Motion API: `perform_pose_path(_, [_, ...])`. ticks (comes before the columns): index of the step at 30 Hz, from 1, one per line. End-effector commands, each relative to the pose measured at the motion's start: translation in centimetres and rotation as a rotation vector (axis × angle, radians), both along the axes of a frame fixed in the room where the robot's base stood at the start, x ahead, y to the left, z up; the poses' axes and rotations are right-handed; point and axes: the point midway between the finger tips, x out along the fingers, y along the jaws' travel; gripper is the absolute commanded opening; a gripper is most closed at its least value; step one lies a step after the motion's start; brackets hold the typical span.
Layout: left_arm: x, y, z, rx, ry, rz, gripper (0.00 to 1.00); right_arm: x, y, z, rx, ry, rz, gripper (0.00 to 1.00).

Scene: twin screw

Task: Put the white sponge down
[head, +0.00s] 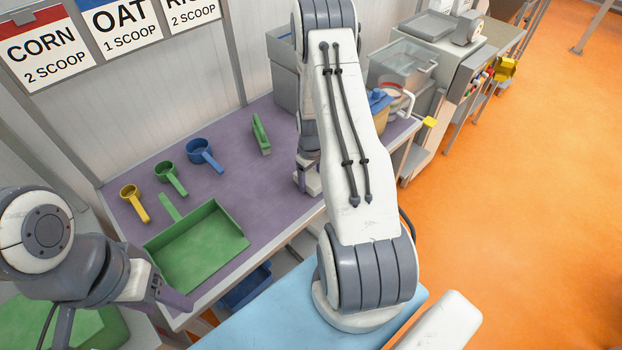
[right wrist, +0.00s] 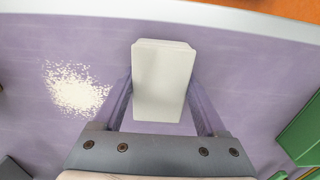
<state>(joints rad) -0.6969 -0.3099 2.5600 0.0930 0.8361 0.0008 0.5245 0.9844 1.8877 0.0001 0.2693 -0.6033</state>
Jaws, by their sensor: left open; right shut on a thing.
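The white sponge (right wrist: 163,78) is a pale block in the right wrist view. It sits between the two fingers of my right gripper (right wrist: 161,88), which is shut on it, above the purple table top (right wrist: 245,70). I cannot tell whether its underside touches the table. In the head view my right arm covers most of that spot. My left gripper (head: 172,297) is open and empty at the lower left, by the table's front edge.
A patch of white grains (right wrist: 77,89) lies on the table beside the sponge. A green dustpan (head: 200,250), yellow (head: 135,203), green (head: 170,178) and blue (head: 204,155) scoops and a green brush (head: 261,134) lie left of my right arm. Bins (head: 405,65) stand behind.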

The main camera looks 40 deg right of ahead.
Motion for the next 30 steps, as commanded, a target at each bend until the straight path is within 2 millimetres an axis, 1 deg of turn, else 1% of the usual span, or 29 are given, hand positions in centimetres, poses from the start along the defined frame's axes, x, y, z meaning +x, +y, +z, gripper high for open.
perform_pose_path(1, [0.0, 0.0, -0.3, 0.0, 0.0, 0.0, 0.57, -0.1, 0.0, -0.6, 0.0, 0.001, 0.0, 0.04])
perform_pose_path(3, [0.0, 0.0, -0.5, 0.0, 0.0, 0.0, 0.57, -0.1, 0.1, -0.9, 0.001, 0.001, 0.0, 0.04])
perform_pose_path(4, [0.0, 0.0, -0.4, 0.0, 0.0, 0.0, 0.57, -0.1, 0.1, -0.7, 0.001, 0.001, 0.0, 0.85])
perform_pose_path(5, [0.0, 0.0, -0.4, 0.0, 0.0, 0.0, 0.57, -0.1, 0.1, -0.7, 0.001, 0.001, 0.0, 0.97])
perform_pose_path(6, [0.0, 0.0, -0.4, 0.0, 0.0, 0.0, 0.57, -0.1, 0.1, -0.8, 0.002, 0.002, 0.0, 1.0])
perform_pose_path(20, [0.0, 0.0, -0.3, 0.0, 0.0, 0.0, 0.57, -0.1, 0.5, -0.8, 0.003, 0.003, 0.0, 1.0])
perform_pose_path(24, [0.0, 0.0, 0.5, 0.0, 0.0, 0.0, 0.57, -0.1, 0.4, 0.4, 0.003, 0.002, 0.0, 1.0])
perform_pose_path(26, [0.0, 0.0, -0.2, 0.0, 0.0, 0.0, 0.57, 0.0, 0.3, 1.0, 0.001, -0.001, 0.0, 1.0])
perform_pose_path(30, [0.0, 0.0, -1.0, 0.0, 0.0, 0.0, 0.57, 0.0, 0.1, 4.0, -0.002, -0.004, -0.001, 1.0])
